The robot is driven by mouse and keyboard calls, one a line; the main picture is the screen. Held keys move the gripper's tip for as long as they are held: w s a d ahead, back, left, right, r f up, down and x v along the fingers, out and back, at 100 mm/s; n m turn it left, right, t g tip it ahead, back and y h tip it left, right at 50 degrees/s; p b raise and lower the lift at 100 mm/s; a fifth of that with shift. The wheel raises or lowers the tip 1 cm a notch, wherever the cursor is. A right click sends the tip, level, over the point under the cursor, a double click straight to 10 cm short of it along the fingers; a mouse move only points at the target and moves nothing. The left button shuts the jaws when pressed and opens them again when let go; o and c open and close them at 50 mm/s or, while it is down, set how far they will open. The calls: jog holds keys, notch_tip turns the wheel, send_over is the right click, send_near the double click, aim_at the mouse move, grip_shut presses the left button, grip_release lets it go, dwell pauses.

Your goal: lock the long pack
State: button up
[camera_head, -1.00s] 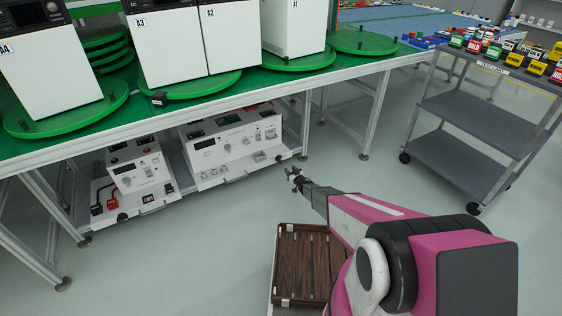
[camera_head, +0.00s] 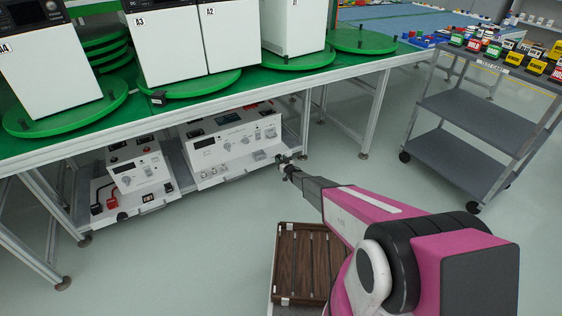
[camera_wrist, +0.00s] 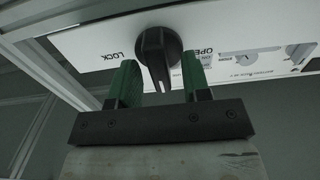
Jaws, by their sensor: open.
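The long pack (camera_head: 225,152) is the wider white unit on the low shelf under the green table. Its panel fills the top of the wrist view (camera_wrist: 95,45), printed LOCK on the left and OPEN on the right, both upside down. A black rotary knob (camera_wrist: 157,48) sits between these words, its grip pointing down the picture, toward neither word clearly. My gripper (camera_wrist: 160,82) is open, with one green finger on each side of the knob's grip; I see gaps, so it is not clamped. In the head view my gripper (camera_head: 284,160) is at the pack's lower right corner.
A smaller white pack (camera_head: 138,178) with black and red plugs stands to the left on the same shelf. A table leg (camera_head: 306,125) rises just right of my gripper. A brown slatted case (camera_head: 300,255) lies below my arm. A grey cart (camera_head: 470,150) stands right; floor between is clear.

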grip_shut()
dwell(0.3)
jog(key=shift+w+d+f+m, duration=0.1)
jog(key=shift+d+f+m, duration=0.05)
jog(key=shift+m, duration=4.3)
jog(key=shift+w+d+f+m, duration=0.1)
jog(key=shift+m, duration=4.35)
